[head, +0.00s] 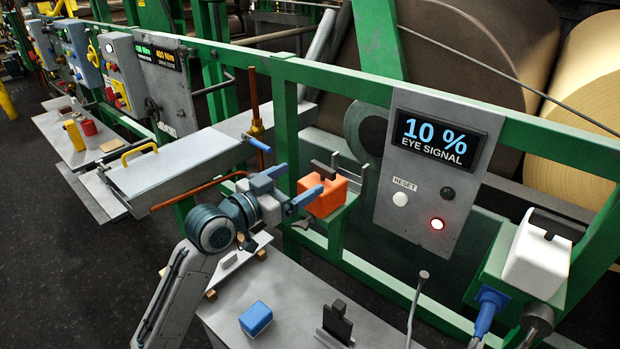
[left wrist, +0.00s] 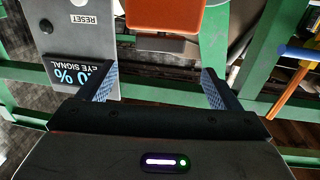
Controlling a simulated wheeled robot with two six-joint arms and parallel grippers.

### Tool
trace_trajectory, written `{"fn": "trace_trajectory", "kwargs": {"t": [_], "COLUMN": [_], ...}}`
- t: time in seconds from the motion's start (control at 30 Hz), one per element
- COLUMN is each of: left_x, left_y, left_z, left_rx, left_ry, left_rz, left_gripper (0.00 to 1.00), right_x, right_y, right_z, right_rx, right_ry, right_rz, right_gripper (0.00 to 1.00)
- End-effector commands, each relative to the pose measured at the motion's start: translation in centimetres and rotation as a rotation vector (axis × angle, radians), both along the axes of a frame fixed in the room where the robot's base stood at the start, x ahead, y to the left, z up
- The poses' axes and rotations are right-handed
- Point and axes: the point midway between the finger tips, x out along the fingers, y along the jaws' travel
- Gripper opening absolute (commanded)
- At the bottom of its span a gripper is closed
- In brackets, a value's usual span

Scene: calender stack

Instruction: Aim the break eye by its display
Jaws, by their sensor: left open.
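A white box (head: 537,258) sits on another green bracket at the right. My left gripper (head: 291,184) is open and empty, just left of the orange box, with blue fingers (left wrist: 160,82) toward it. My right gripper is not in view.
Below the display are a white reset button (head: 400,199) and a lit red lamp (head: 437,223). Green rails (head: 400,95) run behind. The grey table (head: 285,290) below holds a blue block (head: 256,318) and a dark stand (head: 337,322). A copper rod (head: 200,190) lies left of the gripper.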

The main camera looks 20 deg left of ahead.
Motion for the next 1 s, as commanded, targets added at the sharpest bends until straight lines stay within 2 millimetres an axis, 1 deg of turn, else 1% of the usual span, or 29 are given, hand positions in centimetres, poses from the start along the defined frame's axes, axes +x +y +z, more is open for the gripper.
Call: {"fn": "trace_trajectory", "kwargs": {"t": [0.1, 0.3, 0.83, 0.87, 0.93, 0.97, 1.0], "left_x": [-1.1, -2.0, -2.1, -2.2, -2.6, -2.9, -3.6], "left_y": [0.7, 1.0, 1.0, 1.0, 0.9, 0.8, 0.7], "left_z": [-0.2, 0.0, -0.1, -0.3, -1.8, -2.7, -4.4], "left_rx": [0.004, 0.001, 0.0, 0.003, 0.014, 0.024, 0.041], "left_ry": [0.0, 0.0, 0.003, 0.01, 0.044, 0.069, 0.112], "left_rz": [0.002, 0.001, 0.001, 0.002, 0.01, 0.016, 0.027], "left_gripper": [0.85, 0.85, 0.85, 0.85, 0.85, 0.85, 0.85], "right_x": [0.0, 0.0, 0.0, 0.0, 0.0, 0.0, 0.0], "right_y": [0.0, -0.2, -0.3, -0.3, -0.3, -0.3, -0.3], "right_z": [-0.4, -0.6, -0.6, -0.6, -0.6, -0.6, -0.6], "right_rx": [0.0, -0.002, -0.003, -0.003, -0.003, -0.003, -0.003], "right_ry": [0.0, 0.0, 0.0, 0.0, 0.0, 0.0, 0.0], "right_rz": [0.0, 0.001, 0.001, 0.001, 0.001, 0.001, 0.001], "right_gripper": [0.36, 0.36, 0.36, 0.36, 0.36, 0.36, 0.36]}}
